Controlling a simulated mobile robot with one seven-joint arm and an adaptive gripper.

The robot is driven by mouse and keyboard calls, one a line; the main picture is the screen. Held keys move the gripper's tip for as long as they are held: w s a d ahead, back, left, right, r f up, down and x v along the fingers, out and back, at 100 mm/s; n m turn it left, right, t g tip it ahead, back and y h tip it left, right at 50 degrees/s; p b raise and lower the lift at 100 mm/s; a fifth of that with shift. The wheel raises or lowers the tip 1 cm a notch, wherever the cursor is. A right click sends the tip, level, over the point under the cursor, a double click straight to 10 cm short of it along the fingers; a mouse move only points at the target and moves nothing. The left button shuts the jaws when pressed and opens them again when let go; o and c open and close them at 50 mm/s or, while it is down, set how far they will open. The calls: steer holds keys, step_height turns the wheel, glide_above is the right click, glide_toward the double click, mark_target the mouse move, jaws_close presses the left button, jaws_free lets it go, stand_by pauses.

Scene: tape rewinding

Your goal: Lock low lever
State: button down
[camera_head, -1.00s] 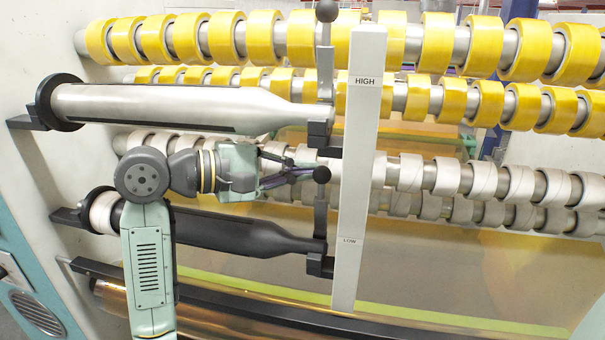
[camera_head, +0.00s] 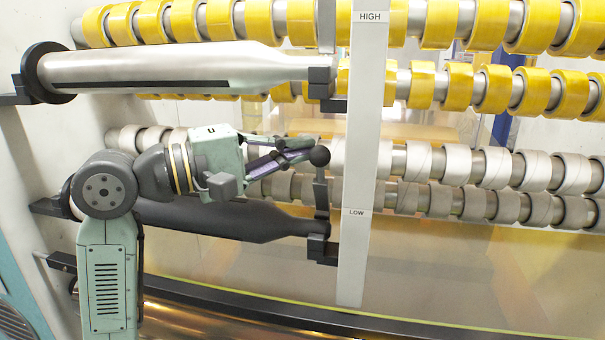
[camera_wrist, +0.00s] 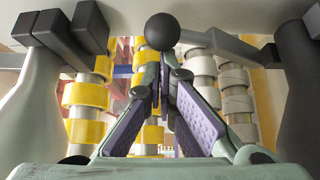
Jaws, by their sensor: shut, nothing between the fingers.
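The low lever (camera_head: 320,190) is a dark arm with a black ball knob (camera_head: 320,156) on top. It stands roughly upright from a bracket at the right end of the lower black spindle (camera_head: 225,217), left of the LOW label (camera_head: 356,212). My gripper (camera_head: 306,154) is shut and empty, with its fingertips at the left side of the knob. In the wrist view the knob (camera_wrist: 162,31) sits just beyond the converging fingertips (camera_wrist: 163,65); whether they touch is unclear.
A white post (camera_head: 362,150) stands just right of the lever. The upper silver spindle (camera_head: 160,68) and its bracket are above my arm. Rows of yellow tape rolls (camera_head: 440,25) and grey rolls (camera_head: 500,168) lie behind.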

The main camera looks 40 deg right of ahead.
steer(key=shift+s+a+f+m+g+h+b, duration=0.6)
steer(key=shift+s+a+f+m+g+b, duration=0.7)
steer(key=shift+b, duration=2)
steer(key=shift+s+a+f+m+g+h+b, duration=0.35)
steer(key=shift+a+f+m+h+b, duration=0.45)
steer(key=shift+m+b, duration=1.8)
steer(key=shift+s+a+f+m+g+h+b, duration=0.4)
steer(key=shift+s+a+f+m+g+b, duration=0.65)
steer(key=shift+b, duration=2.9)
steer(key=shift+w+d+f, duration=0.25)
steer(key=shift+d, duration=0.05)
